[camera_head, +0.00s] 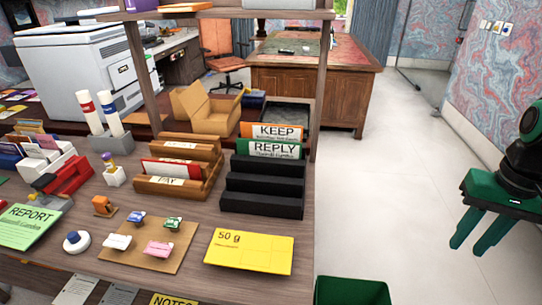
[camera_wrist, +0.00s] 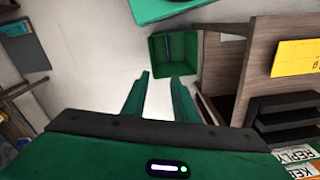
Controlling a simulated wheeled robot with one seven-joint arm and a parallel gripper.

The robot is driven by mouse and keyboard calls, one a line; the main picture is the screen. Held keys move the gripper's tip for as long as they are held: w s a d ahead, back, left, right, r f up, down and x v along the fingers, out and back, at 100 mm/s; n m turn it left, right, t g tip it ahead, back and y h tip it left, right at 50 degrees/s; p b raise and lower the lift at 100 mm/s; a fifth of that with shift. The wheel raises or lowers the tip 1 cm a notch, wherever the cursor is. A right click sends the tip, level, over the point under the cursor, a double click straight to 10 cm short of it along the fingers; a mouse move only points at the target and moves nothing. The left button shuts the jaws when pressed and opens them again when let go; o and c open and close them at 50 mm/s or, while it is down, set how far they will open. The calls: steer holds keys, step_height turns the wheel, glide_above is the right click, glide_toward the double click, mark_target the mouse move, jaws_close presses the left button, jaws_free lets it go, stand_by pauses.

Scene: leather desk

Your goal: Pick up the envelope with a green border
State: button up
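The clearest match for a green border is a card marked REPLY (camera_head: 270,150), white with green edging. It stands at the back of a black stepped rack (camera_head: 262,185) on the wooden desk. It also shows upside down at the lower right of the wrist view (camera_wrist: 294,155). I cannot tell whether it is an envelope. My gripper (camera_head: 477,240) is at the right, well apart from the desk, over the floor. In the wrist view its two green fingers (camera_wrist: 162,78) are apart with nothing between them.
An orange-edged KEEP card (camera_head: 276,131) stands behind REPLY. A yellow 50 g envelope (camera_head: 248,251) lies at the desk's front right. A green bin (camera_head: 352,291) stands beside the desk. Wooden racks (camera_head: 180,170) and shelf posts (camera_head: 319,80) flank the black rack. Floor at right is clear.

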steer(key=w+a+f+n+t+y, duration=0.15)
steer(key=w+a+n, duration=0.35)
steer(key=w, duration=0.7)
steer(key=w+a+n+y, duration=0.2)
steer(key=w+a+n, duration=0.25)
steer(key=w, duration=0.85)
steer(key=n+y, duration=1)
steer(key=n, duration=0.2)
glide_above(269, 154)
steer(key=d, duration=0.2)
step_height(269, 154, down, 2)
steer(key=shift+s+d+f+m+t, duration=0.15)
steer(key=shift+f+m+t, duration=0.1)
steer(key=shift+t, duration=0.2)
jaws_close()
